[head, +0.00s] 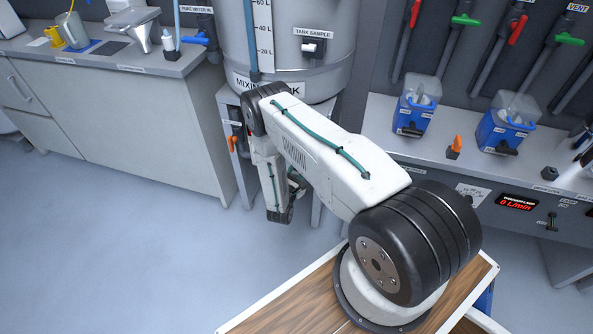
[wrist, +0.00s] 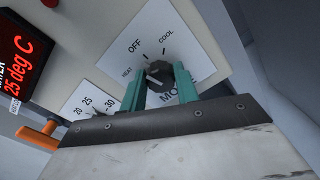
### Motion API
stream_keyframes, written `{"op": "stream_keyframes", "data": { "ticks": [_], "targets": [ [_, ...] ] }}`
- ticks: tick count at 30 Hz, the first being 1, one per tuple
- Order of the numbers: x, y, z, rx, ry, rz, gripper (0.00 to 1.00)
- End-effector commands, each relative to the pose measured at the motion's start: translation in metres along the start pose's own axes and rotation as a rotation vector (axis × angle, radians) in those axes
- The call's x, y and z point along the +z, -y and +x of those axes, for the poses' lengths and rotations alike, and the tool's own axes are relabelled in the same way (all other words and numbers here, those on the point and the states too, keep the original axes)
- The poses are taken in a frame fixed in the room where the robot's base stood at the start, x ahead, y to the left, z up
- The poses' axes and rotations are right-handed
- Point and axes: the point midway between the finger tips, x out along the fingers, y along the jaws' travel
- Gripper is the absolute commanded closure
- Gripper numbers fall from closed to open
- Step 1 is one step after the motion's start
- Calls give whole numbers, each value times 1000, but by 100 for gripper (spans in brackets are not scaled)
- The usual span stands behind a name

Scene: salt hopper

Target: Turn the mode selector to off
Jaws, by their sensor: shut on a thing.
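The mode selector (wrist: 159,72) is a dark round knob on a white label plate marked HEAT, OFF, COOL and MODE, seen in the wrist view. A pale mark on the knob appears to face the HEAT side. My gripper (wrist: 160,82) has its two teal fingers on either side of the knob and is shut on it. The lower part of the plate is partly hidden by the fingers. In the head view my arm reaches down in front of the mixing tank stand, and the selector cannot be made out there.
A red temperature display (wrist: 22,50) reading 25 deg C and a numbered dial plate (wrist: 90,100) lie left of the selector. An orange handle (wrist: 40,138) sticks out at lower left. The mixing tank (head: 290,50) stands above my arm. A cabinet (head: 150,130) is at left, with clear floor before it.

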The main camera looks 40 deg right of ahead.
Motion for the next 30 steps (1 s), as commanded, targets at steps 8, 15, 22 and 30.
{"op": "stream_keyframes", "data": {
  "ticks": [8, 15, 22, 30],
  "targets": [
    [0, 1, 0, 0, 0, 174, 92],
    [0, 1, 0, 0, 0, 255, 92],
    [0, 2, 0, 0, 0, 278, 92],
    [0, 2, 0, -1, 0, 278, 92]
  ]
}}
